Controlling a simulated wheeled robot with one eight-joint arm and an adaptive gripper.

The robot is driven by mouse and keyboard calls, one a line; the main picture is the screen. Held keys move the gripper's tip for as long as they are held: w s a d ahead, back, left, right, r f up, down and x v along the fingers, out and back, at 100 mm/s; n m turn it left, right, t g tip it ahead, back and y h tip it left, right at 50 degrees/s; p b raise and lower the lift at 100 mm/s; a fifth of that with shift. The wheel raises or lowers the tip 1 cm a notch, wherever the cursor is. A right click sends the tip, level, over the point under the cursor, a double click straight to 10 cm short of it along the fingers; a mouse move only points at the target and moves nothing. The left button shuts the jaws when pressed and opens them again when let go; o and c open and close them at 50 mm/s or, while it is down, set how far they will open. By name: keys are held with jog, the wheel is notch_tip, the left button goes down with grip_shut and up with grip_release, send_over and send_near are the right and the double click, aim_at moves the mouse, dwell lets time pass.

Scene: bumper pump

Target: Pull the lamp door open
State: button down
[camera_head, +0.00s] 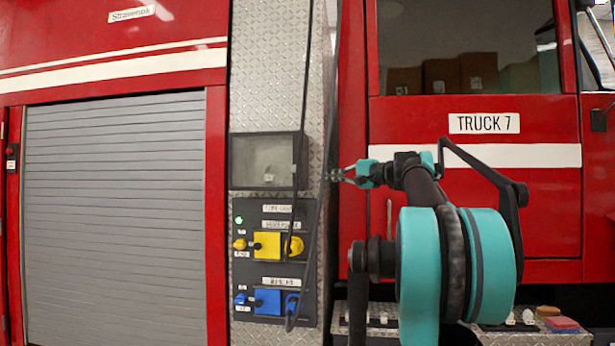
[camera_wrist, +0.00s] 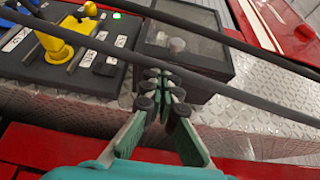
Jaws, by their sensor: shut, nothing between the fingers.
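The lamp door (camera_head: 264,160) is a dark-framed, see-through panel on the diamond-plate column, above the control panel. It looks closed. In the wrist view the lamp door (camera_wrist: 205,48) lies just beyond my fingertips, with a pale round shape behind or on it. My gripper (camera_head: 337,175) is to the right of the door, in front of the column's right edge. In the wrist view the fingertips of my gripper (camera_wrist: 162,88) are together and empty, near the door's lower edge. I cannot tell whether they touch it. No handle shows clearly.
Dark cables (camera_head: 318,100) hang past the door's right side and cross the wrist view close to my fingers. A control panel (camera_head: 272,262) with yellow and blue parts sits below the door. A grey roller shutter (camera_head: 115,200) is at left and a red truck cab door (camera_head: 475,220) at right.

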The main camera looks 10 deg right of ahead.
send_near(295, 174)
jog(key=x, duration=0.5)
jog(key=shift+w+a+f, duration=0.1)
jog(key=shift+w, duration=0.05)
jog(key=shift+s+a, duration=0.3)
jog(key=shift+a, duration=0.05)
dwell(0.9)
